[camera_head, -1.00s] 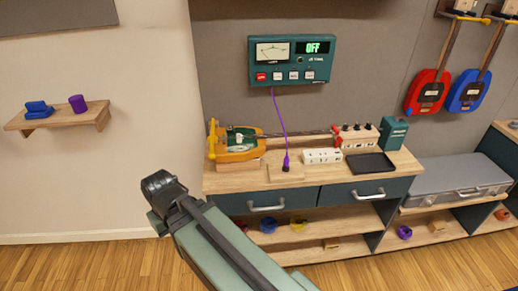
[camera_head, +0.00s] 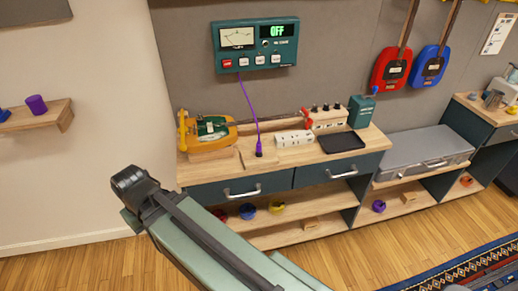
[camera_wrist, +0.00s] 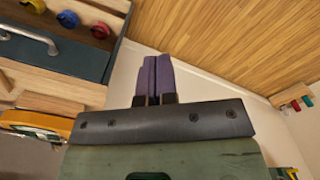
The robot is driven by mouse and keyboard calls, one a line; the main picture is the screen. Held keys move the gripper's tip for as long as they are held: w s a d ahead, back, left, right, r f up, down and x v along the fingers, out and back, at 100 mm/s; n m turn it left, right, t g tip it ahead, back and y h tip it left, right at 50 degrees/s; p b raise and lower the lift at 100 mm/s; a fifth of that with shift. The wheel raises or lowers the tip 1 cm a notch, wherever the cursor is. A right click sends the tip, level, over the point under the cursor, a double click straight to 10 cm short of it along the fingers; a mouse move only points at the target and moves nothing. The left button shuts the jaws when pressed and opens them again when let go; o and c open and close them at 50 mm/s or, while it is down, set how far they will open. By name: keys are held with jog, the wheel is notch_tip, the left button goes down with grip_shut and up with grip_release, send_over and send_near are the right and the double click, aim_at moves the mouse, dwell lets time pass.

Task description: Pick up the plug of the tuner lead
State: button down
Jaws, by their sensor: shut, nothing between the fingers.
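The tuner (camera_head: 256,46) is a teal box on the grey wall, with a needle meter and a green "OFF" display. Its purple lead (camera_head: 249,108) hangs down to the bench. The dark plug (camera_head: 259,151) at its end stands about upright at a small wooden block (camera_head: 257,162) on the bench top. My gripper (camera_wrist: 156,72) shows in the wrist view, its two purple fingers together and empty. It is over the floor side of the bench, apart from the plug. The plug does not show in the wrist view. The head view shows my arm but not the fingers.
A yellow-green instrument (camera_head: 211,130) lies left of the plug, its neck reaching behind it. Drawer handles (camera_head: 241,191) stick out in front. The floor (camera_wrist: 225,45) is clear.

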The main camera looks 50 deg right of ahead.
jog(key=c, duration=0.9)
grip_release()
jog(key=shift+d, duration=0.1)
